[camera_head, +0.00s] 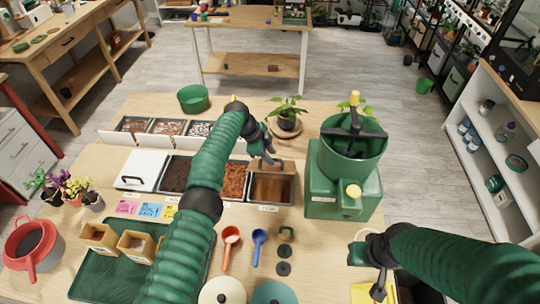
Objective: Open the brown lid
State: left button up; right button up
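A brown panel (272,188), which I take as the brown lid, shows at the right-hand bin of the front row. I cannot tell whether it lies flat over the bin or is the bin's inside. My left gripper (266,160) is at the bin's back edge, pointing down, with a small brown piece close to its fingers. Whether the fingers hold anything is too small to tell. My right gripper (378,282) is at the lower right above a yellow item (362,293), far from the bin. Its finger gap is unclear.
A green machine (322,185) stands just right of the bin. A potted plant on a saucer (302,132) is behind it. A white lid (143,170) with a black handle covers the left bin. Red and blue scoops (259,238) and dark discs lie in front.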

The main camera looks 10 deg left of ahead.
pick_arm(q)
jog(key=shift+s+r, duration=0.1)
jog(key=shift+r, duration=0.05)
jog(key=shift+a+r, duration=0.2)
jog(key=shift+r, duration=0.2)
jog(key=b+v, duration=0.2)
jog(key=v, duration=0.5)
jog(key=shift+a+r, duration=0.2)
jog(key=shift+r, duration=0.1)
jog(key=v, duration=0.8)
jog(key=shift+d+r, duration=0.1)
jog(key=shift+d, duration=0.05)
